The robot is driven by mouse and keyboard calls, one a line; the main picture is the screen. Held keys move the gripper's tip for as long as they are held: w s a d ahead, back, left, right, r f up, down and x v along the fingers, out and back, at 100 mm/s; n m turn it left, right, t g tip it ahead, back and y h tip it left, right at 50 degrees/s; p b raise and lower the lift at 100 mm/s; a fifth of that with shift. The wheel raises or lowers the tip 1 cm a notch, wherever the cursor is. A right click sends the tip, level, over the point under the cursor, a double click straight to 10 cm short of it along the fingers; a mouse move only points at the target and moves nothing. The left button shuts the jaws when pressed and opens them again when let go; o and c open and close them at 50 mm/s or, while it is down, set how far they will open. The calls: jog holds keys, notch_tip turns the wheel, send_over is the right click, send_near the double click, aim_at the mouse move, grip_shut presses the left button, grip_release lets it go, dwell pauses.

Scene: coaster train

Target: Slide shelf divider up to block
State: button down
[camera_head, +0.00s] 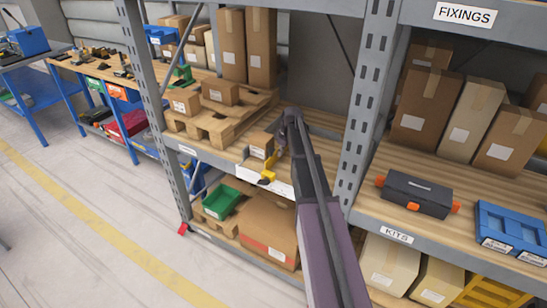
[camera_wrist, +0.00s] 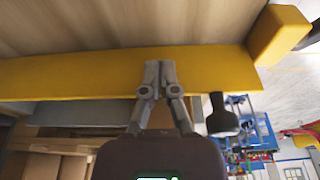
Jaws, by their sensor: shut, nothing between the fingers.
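In the head view, a yellow part (camera_head: 268,175) shows at the front edge of the middle shelf. My gripper (camera_wrist: 159,68) is shut and empty, its fingertips over the bar's face; I cannot tell whether they touch it. In the head view my gripper (camera_head: 281,152) is low over the shelf, right of a small cardboard box (camera_head: 261,146). I cannot identify the block with certainty.
A wooden pallet (camera_head: 215,124) with cartons stands left on the same shelf. A steel upright (camera_head: 371,90) rises at right. A green bin (camera_head: 222,203) and a large carton (camera_head: 270,237) sit below. The aisle floor (camera_head: 70,240) is clear.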

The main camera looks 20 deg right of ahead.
jog(key=shift+w+a+r, duration=0.15)
jog(key=shift+w+a, duration=0.05)
jog(key=shift+w, duration=0.15)
jog(key=shift+r, duration=0.1)
jog(key=shift+s+d+r+p, duration=0.1)
jog(key=shift+r+p, duration=0.55)
jog(key=shift+p, duration=0.2)
jog(key=p+v, duration=0.4)
jog(key=shift+s+d+r, duration=0.1)
jog(key=shift+s+r, duration=0.1)
jog(key=shift+s, duration=0.05)
jog(key=shift+f, duration=0.2)
